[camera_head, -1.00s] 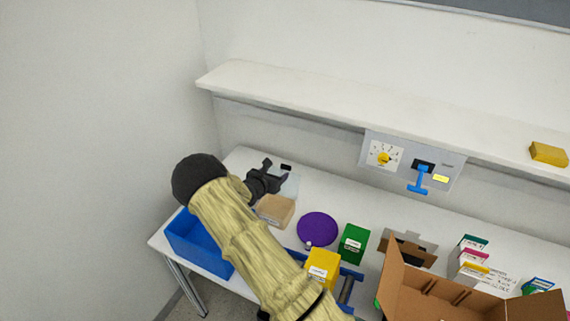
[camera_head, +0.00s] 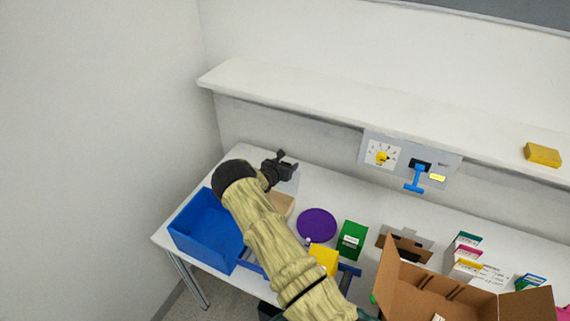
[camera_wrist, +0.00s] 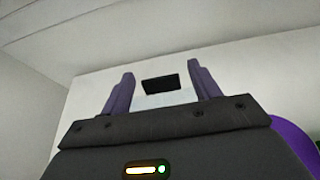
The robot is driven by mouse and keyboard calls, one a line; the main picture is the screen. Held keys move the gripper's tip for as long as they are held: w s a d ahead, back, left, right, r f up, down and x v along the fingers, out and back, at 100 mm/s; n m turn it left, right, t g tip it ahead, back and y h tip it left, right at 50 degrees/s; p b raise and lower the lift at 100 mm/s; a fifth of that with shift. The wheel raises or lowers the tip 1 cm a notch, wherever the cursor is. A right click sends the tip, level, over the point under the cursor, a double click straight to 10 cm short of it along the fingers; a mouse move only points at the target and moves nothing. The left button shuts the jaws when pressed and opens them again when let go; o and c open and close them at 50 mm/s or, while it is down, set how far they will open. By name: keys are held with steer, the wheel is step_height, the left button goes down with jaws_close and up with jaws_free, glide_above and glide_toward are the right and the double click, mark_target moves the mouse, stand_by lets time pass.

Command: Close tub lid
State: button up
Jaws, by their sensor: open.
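No part is clearly recognisable as a tub with a lid. A pale, bluish flat thing (camera_head: 291,184) lies at the back left of the table, partly hidden by my gripper (camera_head: 284,165). In the wrist view it shows as a pale patch (camera_wrist: 165,99) with a black rectangle (camera_wrist: 160,84) just beyond it. My gripper also shows there (camera_wrist: 160,75). Its two fingers are apart, with the black rectangle seen between them and nothing held. I cannot tell whether the fingers touch anything. A purple round disc (camera_head: 317,224) lies to the right of my arm.
A blue open bin (camera_head: 205,228) stands left of my arm, and a tan block (camera_head: 283,203) is partly hidden behind it. Yellow (camera_head: 324,258) and green (camera_head: 352,240) boxes and an open cardboard box (camera_head: 440,290) stand to the right. A shelf (camera_head: 330,108) and switch panel (camera_head: 410,160) are behind.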

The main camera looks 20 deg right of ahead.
jaws_close()
